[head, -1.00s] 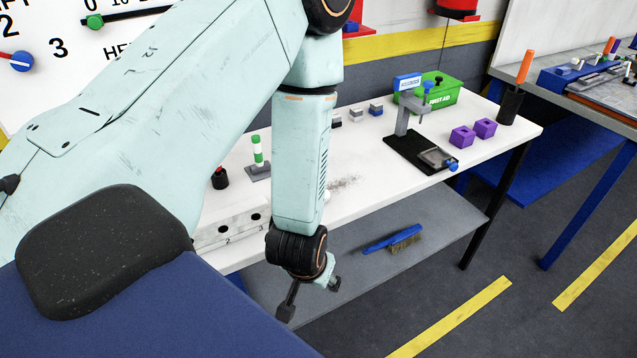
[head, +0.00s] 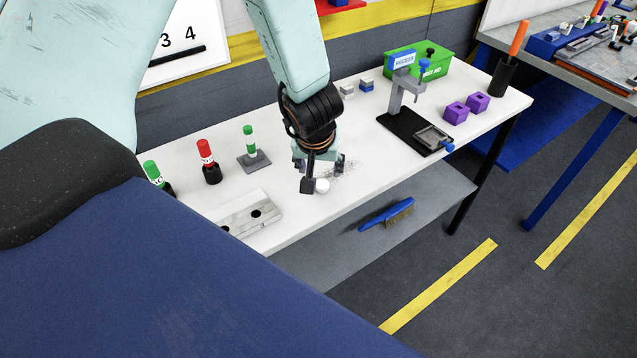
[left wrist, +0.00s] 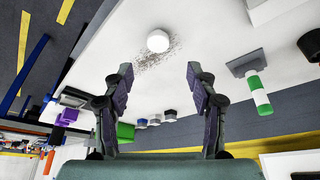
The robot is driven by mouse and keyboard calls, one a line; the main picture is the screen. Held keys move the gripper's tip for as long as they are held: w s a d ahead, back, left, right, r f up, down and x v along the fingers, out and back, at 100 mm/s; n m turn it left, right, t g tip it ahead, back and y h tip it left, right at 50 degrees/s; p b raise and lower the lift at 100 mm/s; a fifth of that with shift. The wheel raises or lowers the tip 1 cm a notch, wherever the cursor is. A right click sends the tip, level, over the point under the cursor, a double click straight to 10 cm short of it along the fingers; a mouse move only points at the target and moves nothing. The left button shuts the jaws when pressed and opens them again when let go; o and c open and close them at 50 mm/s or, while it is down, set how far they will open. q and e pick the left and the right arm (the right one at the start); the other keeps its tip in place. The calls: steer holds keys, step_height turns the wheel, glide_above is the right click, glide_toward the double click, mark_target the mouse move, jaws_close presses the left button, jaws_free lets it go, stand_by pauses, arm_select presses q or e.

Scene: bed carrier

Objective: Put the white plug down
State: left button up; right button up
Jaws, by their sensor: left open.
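The white plug (head: 322,186) stands on the white table (head: 330,212) near its front edge, beside a dark speckled smudge. In the left wrist view the white plug (left wrist: 158,40) shows as a round white disc on the table, beyond the fingertips and apart from them. My left gripper (head: 324,172) is over the table at the plug. In the left wrist view my left gripper (left wrist: 158,75) has its two fingers spread wide with nothing between them. My right gripper is not in view.
A white block with dark holes (head: 250,213) lies left of the plug. Behind it stand a green-and-white post (head: 250,145), a red-topped marker (head: 207,160) and a green-topped one. A black-based press (head: 412,130) and purple blocks (head: 456,112) are to the right. A brush (head: 386,214) lies on the lower shelf.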

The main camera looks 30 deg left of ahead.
mark_target(322, 184)
arm_select(q)
steer(key=shift+w+d+f+b, duration=0.15)
steer(key=shift+f+b, duration=0.25)
steer(key=shift+f, duration=0.55)
steer(key=shift+w+f, duration=0.35)
steer(key=shift+f, duration=0.2)
steer(key=b+x, duration=0.1)
steer(key=x, duration=0.1)
steer(key=b+x, duration=0.1)
steer(key=x, duration=0.1)
steer(key=shift+s+f+b, duration=0.1)
steer(key=shift+s+b, duration=0.25)
steer(key=shift+s, duration=0.1)
steer(key=shift+w+f, duration=0.15)
steer(key=shift+f, duration=0.05)
steer(key=shift+w, duration=0.2)
steer(key=shift+s, duration=0.2)
steer(key=c, duration=0.9)
steer(key=shift+c, duration=0.2)
steer(key=shift+r, duration=0.15)
